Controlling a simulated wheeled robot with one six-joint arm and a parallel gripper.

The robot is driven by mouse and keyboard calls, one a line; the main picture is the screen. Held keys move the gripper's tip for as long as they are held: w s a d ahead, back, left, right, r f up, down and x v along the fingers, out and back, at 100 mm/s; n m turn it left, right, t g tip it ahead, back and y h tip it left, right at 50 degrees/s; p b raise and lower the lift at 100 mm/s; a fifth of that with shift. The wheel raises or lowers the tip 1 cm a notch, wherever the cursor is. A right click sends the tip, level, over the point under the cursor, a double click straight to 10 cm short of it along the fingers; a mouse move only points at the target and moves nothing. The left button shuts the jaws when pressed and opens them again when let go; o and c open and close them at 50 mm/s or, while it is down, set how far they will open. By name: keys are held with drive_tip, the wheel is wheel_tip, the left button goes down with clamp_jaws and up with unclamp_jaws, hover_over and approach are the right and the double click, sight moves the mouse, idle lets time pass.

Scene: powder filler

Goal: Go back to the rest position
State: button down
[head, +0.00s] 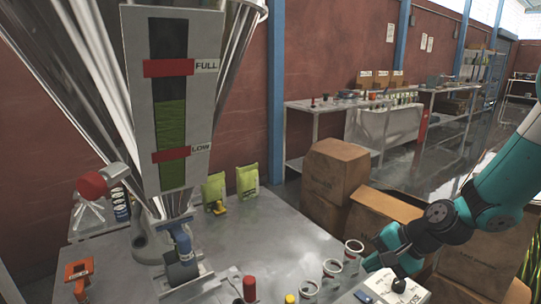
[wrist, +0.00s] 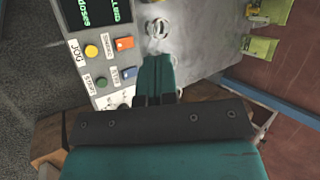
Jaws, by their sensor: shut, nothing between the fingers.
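My gripper (wrist: 157,58) shows in the wrist view as two teal fingers closed together, with nothing between them. The fingertips are small and partly hard to make out there.
The panel has a yellow button (wrist: 91,51), an orange switch (wrist: 124,43) and a blue switch (wrist: 129,73). The hopper's level gauge (head: 172,100) stands at left over the grey table (head: 270,235). Cardboard boxes (head: 335,170) stand behind my arm. The table's middle is mostly clear.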

drive_tip(key=s+a+r+n+g, duration=0.2)
drive_tip(key=s+a+r+n, duration=0.55)
drive_tip(key=s+r, duration=0.35)
drive_tip(key=s+r+n+h, duration=0.1)
drive_tip(key=s+r+n, duration=0.2)
drive_tip(key=s, duration=0.3)
drive_tip(key=s+r+n+g+h, duration=0.1)
drive_tip(key=s+r+n, duration=0.1)
drive_tip(key=s+n, duration=0.3)
drive_tip(key=shift+s+a+r+h, duration=0.2)
drive_tip(key=shift+s+r+h, duration=0.2)
drive_tip(key=shift+s, duration=0.6)
idle(4.8)
